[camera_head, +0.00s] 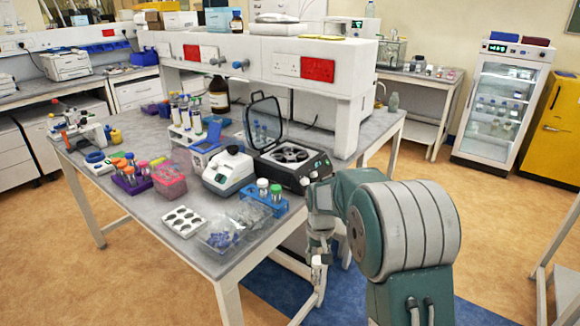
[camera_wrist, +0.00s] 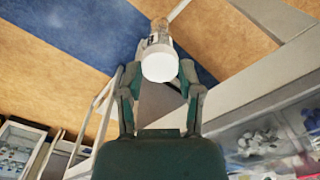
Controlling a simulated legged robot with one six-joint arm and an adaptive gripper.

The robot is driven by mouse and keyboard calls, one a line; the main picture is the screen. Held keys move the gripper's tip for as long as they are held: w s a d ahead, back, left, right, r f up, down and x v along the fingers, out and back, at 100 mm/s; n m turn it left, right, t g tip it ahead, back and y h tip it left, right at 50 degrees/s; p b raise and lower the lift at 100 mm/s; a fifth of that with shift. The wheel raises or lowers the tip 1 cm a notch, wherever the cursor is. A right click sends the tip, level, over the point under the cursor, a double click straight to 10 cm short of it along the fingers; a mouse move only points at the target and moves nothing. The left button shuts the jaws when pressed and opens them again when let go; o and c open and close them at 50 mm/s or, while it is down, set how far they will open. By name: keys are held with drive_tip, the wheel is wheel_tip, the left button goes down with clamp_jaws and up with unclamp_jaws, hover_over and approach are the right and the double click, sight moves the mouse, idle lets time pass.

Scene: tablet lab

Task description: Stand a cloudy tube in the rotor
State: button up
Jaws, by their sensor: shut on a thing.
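My gripper (camera_head: 319,243) hangs beyond the bench's front right edge, over the floor. In the wrist view my gripper (camera_wrist: 159,80) is shut on a white-capped tube (camera_wrist: 158,62), with the cap towards the camera. The tube (camera_head: 316,270) shows small below the fingers in the head view; I cannot tell whether its contents are cloudy. The rotor (camera_head: 290,154) sits in the black centrifuge (camera_head: 296,175), whose lid (camera_head: 264,121) stands open. A blue rack (camera_head: 270,204) in front of the centrifuge holds tubes with white and green caps.
A white-and-grey device (camera_head: 228,172) stands left of the centrifuge. A well plate (camera_head: 182,221) and a clear bin of blue pieces (camera_head: 220,236) lie near the front edge. A purple rack (camera_head: 131,183) and a white tube rack (camera_head: 187,137) stand farther left. The shelf unit (camera_head: 270,55) rises behind.

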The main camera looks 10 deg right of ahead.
drive_tip(key=shift+d, duration=0.1)
drive_tip(key=shift+r, duration=0.1)
drive_tip(key=r, duration=0.1)
drive_tip(key=a+r, duration=0.1)
drive_tip(key=r, duration=0.1)
drive_tip(key=shift+a+r, duration=0.3)
drive_tip(key=shift+r, duration=0.05)
wheel_tip(320, 180, up, 19)
drive_tip(key=shift+d+f, duration=0.15)
drive_tip(key=shift+d, duration=0.1)
